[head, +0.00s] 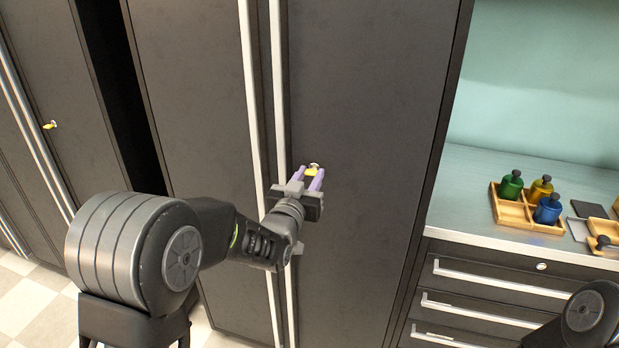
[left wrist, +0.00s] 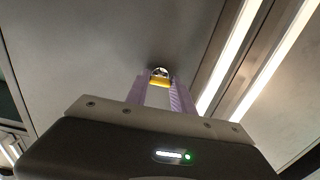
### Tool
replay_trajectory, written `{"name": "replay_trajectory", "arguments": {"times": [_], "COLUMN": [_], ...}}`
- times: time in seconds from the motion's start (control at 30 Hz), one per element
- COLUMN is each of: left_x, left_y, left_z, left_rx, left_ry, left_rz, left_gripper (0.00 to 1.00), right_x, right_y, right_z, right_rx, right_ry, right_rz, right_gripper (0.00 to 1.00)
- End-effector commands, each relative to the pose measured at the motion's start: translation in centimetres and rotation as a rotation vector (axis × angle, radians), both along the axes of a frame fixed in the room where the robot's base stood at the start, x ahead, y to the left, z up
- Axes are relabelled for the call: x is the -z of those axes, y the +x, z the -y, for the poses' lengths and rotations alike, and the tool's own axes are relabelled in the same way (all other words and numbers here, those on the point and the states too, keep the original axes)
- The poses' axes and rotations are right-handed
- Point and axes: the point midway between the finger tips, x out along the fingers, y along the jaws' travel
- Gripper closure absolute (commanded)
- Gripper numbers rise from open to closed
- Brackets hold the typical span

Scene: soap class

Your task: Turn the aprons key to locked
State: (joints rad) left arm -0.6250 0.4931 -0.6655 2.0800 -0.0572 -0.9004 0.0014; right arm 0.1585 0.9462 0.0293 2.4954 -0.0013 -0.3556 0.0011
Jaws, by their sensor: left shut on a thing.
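The key (head: 312,170) is small and yellow and sits in a round silver lock on the dark grey cabinet door (head: 370,120). My left gripper (head: 311,176) is at the lock, its purple fingers shut on the key. In the left wrist view the yellow key (left wrist: 159,82) shows between the two fingertips, with the silver lock just behind it. No label for the aprons can be read on the door. Only part of my right arm shows at the lower right of the head view; its gripper is out of the picture.
Long white vertical handles (head: 278,120) run close to the left of the lock. Another yellow key (head: 49,125) sits in a cabinet door at far left. A counter at right bears a wooden tray (head: 510,212) with green, yellow and blue bottles.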

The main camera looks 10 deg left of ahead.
Motion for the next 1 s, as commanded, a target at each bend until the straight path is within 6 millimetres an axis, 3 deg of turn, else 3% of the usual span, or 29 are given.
{"name": "replay_trajectory", "arguments": {"times": [0.37,1.0], "left_x": [0.6,0.7], "left_y": [0.0,0.0], "left_z": [-0.1,-0.1], "left_rx": [0.000,0.000], "left_ry": [-0.174,-0.756], "left_rz": [-0.006,-0.043], "left_gripper": [1.00,1.00], "right_x": [4.0,14.6], "right_y": [0.1,0.1], "right_z": [0.0,0.1], "right_rx": [0.001,-0.003], "right_ry": [0.000,-0.003], "right_rz": [0.002,0.004], "right_gripper": [1.00,1.00]}}
